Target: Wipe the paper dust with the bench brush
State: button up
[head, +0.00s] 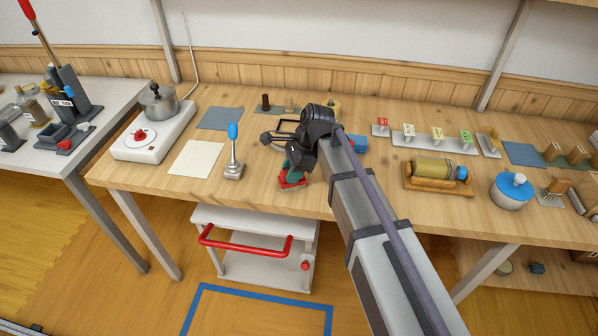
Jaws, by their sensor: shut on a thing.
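My gripper (293,165) points down over the front middle of the bench, partly hidden by my own arm links. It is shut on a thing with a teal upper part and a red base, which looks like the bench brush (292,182). The red base is at or just above the bench top near the front edge; I cannot tell if it touches. I cannot make out the paper dust in this view.
A blue-tipped lever (233,150) stands close left of my gripper, with a cream sheet (197,159) beyond it. A hotplate (152,130) with a pot is farther left.

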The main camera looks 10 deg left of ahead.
jog(key=shift+w+a+r, duration=0.1)
jog(key=shift+a, duration=1.45)
jog(key=shift+d, duration=3.1)
jog(key=shift+w+a, duration=0.65)
jog(key=shift+a, duration=0.35)
jog(key=shift+w+a, duration=0.7)
jog(key=shift+a, duration=0.3)
jog(key=shift+w+a, duration=0.65)
jog(key=shift+a, duration=0.35)
jog(key=shift+s+d, duration=0.1)
jog(key=shift+d, duration=1.4)
jog(key=shift+s+d, duration=0.1)
jog(key=shift+d, duration=1.45)
jog(key=shift+a, duration=2.95)
jog(key=shift+d, duration=3)
jog(key=shift+r, duration=0.1)
notch_tip(320, 180, up, 6)
jog(key=p, duration=0.6)
